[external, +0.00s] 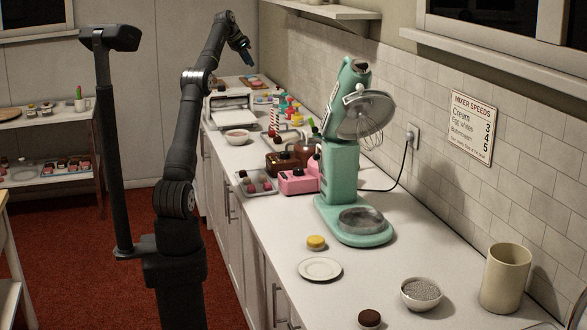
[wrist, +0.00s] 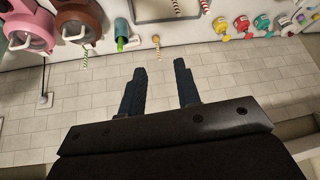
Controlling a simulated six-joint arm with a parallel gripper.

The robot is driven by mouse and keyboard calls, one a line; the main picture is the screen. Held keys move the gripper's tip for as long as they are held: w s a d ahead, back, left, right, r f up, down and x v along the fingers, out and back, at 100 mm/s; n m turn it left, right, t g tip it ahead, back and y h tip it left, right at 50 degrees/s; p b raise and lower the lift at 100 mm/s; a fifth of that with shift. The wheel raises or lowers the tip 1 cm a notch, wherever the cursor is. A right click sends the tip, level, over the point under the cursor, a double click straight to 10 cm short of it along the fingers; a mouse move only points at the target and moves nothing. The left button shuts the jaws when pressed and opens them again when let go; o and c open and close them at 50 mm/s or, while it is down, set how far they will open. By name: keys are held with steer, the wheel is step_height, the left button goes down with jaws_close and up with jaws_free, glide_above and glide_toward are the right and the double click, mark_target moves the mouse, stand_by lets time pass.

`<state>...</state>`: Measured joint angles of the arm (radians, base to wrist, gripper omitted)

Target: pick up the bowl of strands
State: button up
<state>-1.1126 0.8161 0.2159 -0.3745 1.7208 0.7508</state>
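A white bowl (external: 421,293) filled with grey, thread-like bits stands on the counter at the front right. A second white bowl (external: 237,136) with pinkish contents stands farther back on the counter; its contents are too small to make out. My gripper (external: 246,57) is raised high above the far end of the counter, far from the front bowl. In the wrist view my gripper (wrist: 160,82) has its two dark fingers apart with nothing between them. Neither bowl shows clearly in the wrist view.
A mint-green stand mixer (external: 341,190) stands mid-counter. A small white plate (external: 320,269), a yellow round item (external: 316,243), a dark-topped jar (external: 369,319) and a tall cream canister (external: 505,278) stand near the front bowl. Pink (external: 299,182) and brown machines crowd the middle back.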

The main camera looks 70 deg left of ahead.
steer(key=s+a+f+y, duration=0.1)
steer(key=s+a, duration=0.7)
steer(key=s, duration=0.1)
glide_above(237, 138)
steer(key=d, duration=0.2)
step_height(237, 138, down, 32)
steer(key=shift+s+a+x, duration=0.1)
steer(key=shift+a+x, duration=0.05)
steer(key=shift+x, duration=0.75)
steer(key=shift+s+a+x, duration=0.1)
steer(key=shift+s+x, duration=0.05)
steer(key=shift+x, duration=0.7)
steer(key=shift+s+a+x, duration=0.1)
steer(key=shift+a+x, duration=0.05)
steer(key=shift+x, duration=0.75)
jaws_close()
